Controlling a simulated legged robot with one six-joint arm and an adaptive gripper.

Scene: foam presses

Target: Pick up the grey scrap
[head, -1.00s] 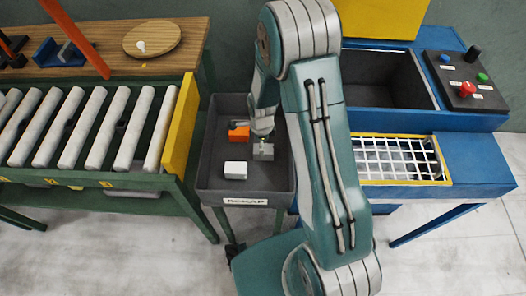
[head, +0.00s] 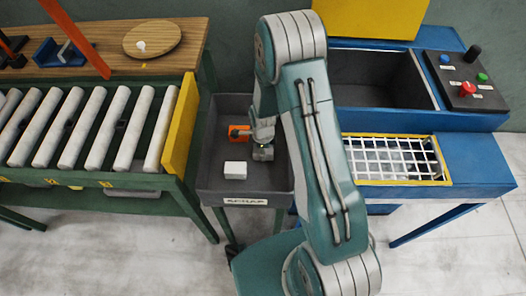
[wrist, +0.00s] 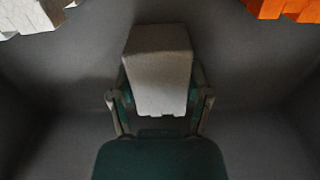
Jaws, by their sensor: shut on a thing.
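The grey scrap (wrist: 158,70) is a pale grey block between the two fingers of my gripper (wrist: 160,102) in the wrist view. The fingers are shut on its sides. In the head view my gripper (head: 262,150) is down inside the dark grey scrap bin (head: 212,184), near its right side. The arm and gripper mostly hide the grey scrap there. Whether the block touches the bin floor cannot be told.
A white block (head: 235,170) and an orange block (head: 238,132) lie in the bin close to my gripper. A roller conveyor (head: 85,125) stands left of the bin. A blue press table (head: 470,165) with a white grid (head: 390,155) stands right.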

